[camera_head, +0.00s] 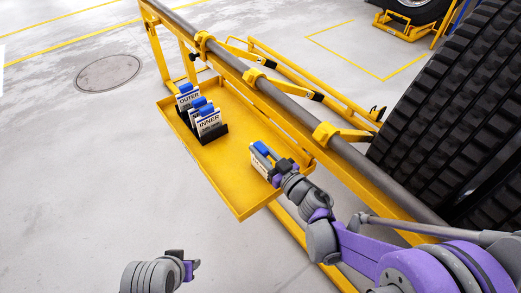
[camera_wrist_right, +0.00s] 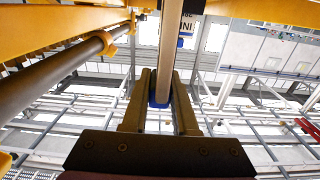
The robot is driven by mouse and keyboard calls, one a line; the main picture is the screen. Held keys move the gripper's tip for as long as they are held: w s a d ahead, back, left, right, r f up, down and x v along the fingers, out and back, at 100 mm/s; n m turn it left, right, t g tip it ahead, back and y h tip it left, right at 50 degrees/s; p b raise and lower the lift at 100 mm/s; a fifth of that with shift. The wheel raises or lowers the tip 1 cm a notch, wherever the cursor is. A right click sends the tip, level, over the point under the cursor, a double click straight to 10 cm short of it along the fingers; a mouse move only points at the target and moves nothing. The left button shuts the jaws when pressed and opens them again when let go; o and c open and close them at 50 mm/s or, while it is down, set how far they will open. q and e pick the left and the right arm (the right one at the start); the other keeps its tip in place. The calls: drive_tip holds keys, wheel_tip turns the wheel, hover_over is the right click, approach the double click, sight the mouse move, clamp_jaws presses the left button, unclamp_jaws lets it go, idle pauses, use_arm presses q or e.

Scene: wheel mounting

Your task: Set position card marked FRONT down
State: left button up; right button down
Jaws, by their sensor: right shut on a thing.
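A white card with a blue top (camera_head: 262,152) is held by my right gripper (camera_head: 280,172) over the near right part of the yellow tray (camera_head: 205,158). Its lettering is mostly hidden and I cannot read it. In the right wrist view the card (camera_wrist_right: 168,50) is seen edge-on between the two fingers of the right gripper (camera_wrist_right: 160,75). I cannot tell whether the card touches the tray. My left gripper (camera_head: 188,268) is low at the bottom of the head view, away from the tray; its jaws are unclear.
Cards marked OUTER (camera_head: 188,98) and INNER (camera_head: 208,122) stand upright in black holders on the tray's left part. A yellow frame with a grey bar (camera_head: 290,92) runs behind the tray. A large black tyre (camera_head: 455,110) stands at right. The tray's middle is clear.

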drive_tip(key=shift+f, duration=0.2)
drive_tip(key=c, duration=0.7)
unclamp_jaws()
drive_tip(key=shift+r, duration=0.1)
drive_tip(key=shift+r, duration=0.1)
drive_tip(key=shift+s+d+r, duration=0.1)
drive_tip(key=shift+s+r, duration=0.05)
drive_tip(key=v, duration=1.1)
drive_tip(key=shift+s+d+p, duration=0.15)
drive_tip(key=shift+s+p, duration=0.15)
